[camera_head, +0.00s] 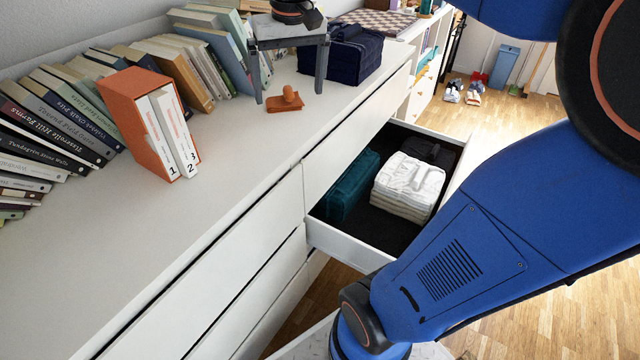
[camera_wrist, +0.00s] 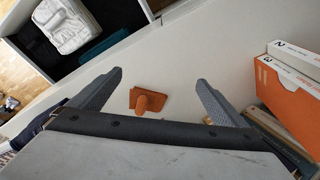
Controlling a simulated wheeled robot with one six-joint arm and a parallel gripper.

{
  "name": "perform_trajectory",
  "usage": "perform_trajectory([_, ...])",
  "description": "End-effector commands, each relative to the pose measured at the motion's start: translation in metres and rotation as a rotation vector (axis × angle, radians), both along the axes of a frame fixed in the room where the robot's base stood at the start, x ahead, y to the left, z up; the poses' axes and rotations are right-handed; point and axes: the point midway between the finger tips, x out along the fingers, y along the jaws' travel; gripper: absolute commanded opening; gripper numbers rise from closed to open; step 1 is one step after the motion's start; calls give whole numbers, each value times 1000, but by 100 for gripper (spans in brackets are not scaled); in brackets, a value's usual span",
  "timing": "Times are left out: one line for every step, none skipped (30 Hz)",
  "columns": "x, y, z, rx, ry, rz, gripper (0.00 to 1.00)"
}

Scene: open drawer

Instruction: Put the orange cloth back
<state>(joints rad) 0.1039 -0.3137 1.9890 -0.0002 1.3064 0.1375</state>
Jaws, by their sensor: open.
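The orange cloth (camera_head: 286,100) lies on the white dresser top, a small flat piece with a raised tuft in its middle. In the wrist view the orange cloth (camera_wrist: 150,101) lies between my fingers, a little below them. My gripper (camera_head: 290,94) is open above the cloth, pointing down, one finger to each side and apart from it. My gripper also shows in the wrist view (camera_wrist: 159,79). The open drawer (camera_head: 347,243) holds a teal folded stack (camera_head: 350,184), a white folded stack (camera_head: 408,184) and a black folded item (camera_head: 429,152).
A dark blue fabric box (camera_head: 345,54) stands just behind my gripper. An orange slipcase (camera_head: 135,104) with white numbered volumes and rows of books (camera_head: 60,118) line the wall side. The front dresser top (camera_head: 130,240) is clear. A bare dark strip shows in the drawer.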

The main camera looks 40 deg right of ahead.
Motion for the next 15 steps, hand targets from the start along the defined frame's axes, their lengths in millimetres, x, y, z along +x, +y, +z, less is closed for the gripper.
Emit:
perform_trajectory([-17, 5, -7, -4, -20, 18, 96])
perform_trajectory([-25, 8, -12, -6, -30, 29, 96])
perform_trajectory([-36, 11, -18, -9, -45, 44, 96])
perform_trajectory([-45, 14, -24, -11, -55, 55, 96])
perform_trajectory([-53, 16, -29, -13, -67, 65, 96])
perform_trajectory([-64, 18, -36, -16, -81, 79, 96])
perform_trajectory([-71, 20, -42, -19, -93, 90, 96])
perform_trajectory([-80, 22, -48, -21, -104, 101, 96])
perform_trajectory([-89, 25, -56, -25, -120, 115, 96])
perform_trajectory([-97, 27, -62, -26, -128, 125, 96])
perform_trajectory([-104, 28, -68, -29, -140, 134, 96])
perform_trajectory([-113, 30, -76, -31, -152, 147, 96])
perform_trajectory([-119, 31, -82, -34, -163, 155, 96])
perform_trajectory([-125, 33, -88, -35, -171, 164, 96])
perform_trajectory([-133, 34, -95, -38, -183, 174, 96])
